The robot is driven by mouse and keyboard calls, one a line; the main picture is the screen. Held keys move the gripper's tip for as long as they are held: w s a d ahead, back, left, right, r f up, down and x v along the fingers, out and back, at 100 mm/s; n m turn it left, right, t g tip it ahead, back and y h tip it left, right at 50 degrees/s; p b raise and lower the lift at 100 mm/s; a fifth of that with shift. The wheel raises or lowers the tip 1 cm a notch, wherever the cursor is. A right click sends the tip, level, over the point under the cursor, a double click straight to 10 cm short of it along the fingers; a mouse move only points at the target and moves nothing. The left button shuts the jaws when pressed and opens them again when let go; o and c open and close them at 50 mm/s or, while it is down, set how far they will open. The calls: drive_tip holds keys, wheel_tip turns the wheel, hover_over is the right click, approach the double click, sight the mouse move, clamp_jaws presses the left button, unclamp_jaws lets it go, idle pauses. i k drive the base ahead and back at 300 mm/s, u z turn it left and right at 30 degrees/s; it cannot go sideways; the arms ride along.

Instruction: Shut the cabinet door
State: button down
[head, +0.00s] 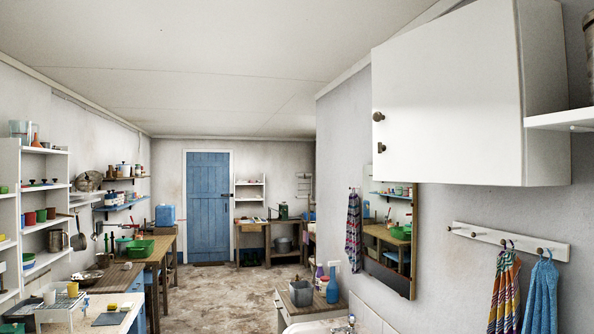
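A white wall cabinet (545,95) hangs at the upper right of the head view, on the right-hand wall. Its broad flat white door (450,100) has two dark round knobs, an upper knob (378,116) and a lower knob (381,147), near its left edge. The door seems to stand at an angle out from the wall, with its left edge swung into the room. The gap behind it and the cabinet's inside are hidden, so how far it is open I cannot tell. My gripper is not in view.
Below the cabinet are a peg rail (500,238) with towels and a mirror (390,238). A white shelf (563,119) juts out right of it. A basin edge (320,326) is at the bottom. Benches and shelves line the left. The middle floor (225,295) is clear toward a blue door (208,207).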

sight(447, 91)
drive_tip(key=u, duration=1.15)
drive_tip(key=i, duration=3.05)
drive_tip(key=z, duration=2.5)
